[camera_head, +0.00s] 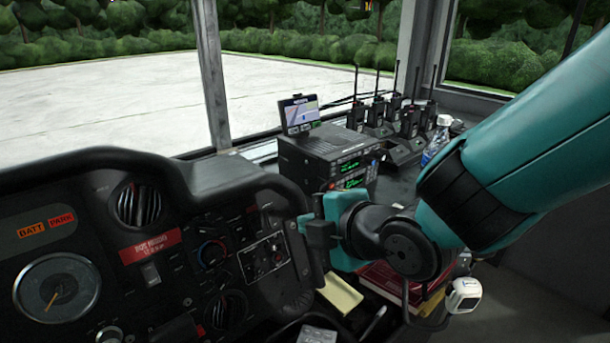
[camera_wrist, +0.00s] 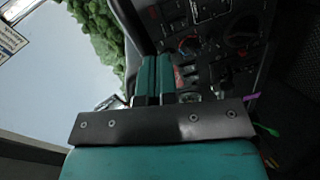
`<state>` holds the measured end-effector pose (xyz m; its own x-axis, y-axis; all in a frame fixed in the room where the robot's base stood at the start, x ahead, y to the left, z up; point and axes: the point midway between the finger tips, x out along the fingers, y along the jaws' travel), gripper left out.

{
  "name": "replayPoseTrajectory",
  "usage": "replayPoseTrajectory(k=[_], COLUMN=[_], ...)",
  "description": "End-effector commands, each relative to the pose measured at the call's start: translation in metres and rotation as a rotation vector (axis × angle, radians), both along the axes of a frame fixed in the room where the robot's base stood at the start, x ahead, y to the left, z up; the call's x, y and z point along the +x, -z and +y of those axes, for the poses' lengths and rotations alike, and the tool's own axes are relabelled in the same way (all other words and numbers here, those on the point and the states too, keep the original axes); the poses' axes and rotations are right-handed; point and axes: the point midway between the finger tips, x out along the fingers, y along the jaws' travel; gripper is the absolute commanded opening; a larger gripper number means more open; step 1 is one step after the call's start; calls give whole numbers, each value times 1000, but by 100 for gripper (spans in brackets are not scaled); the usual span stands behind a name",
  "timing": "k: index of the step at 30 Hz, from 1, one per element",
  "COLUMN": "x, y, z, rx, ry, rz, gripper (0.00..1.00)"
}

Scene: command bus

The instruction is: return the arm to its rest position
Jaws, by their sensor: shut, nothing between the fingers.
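My teal and black arm reaches in from the right in the head view. My gripper (camera_head: 318,226) is at the right end of the dashboard, in front of the radio unit. In the wrist view the two teal fingers of my gripper (camera_wrist: 153,75) lie side by side, shut, with nothing between them. The fingers point toward the dashboard panel (camera_wrist: 205,40). I cannot tell from the head view how far the fingertips are from the panel.
The dashboard (camera_head: 150,240) with knobs and a gauge fills the left. A radio unit (camera_head: 320,155) with a small screen (camera_head: 298,114) stands behind my gripper. Several handheld radios (camera_head: 410,122) and a bottle (camera_head: 438,138) stand near the window. A yellow notepad (camera_head: 341,292) lies below.

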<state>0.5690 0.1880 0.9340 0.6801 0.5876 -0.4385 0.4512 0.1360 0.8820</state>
Motion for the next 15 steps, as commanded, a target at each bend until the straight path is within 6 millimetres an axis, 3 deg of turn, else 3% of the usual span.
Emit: replayPoseTrajectory(k=[4, 9, 15], x=[-20, -71, -129], y=[-5, -10, -21], z=[-40, -83, -119], rx=[153, 281, 316], ry=[216, 522, 837], rz=[417, 908, 1263], gripper=[0, 0, 0])
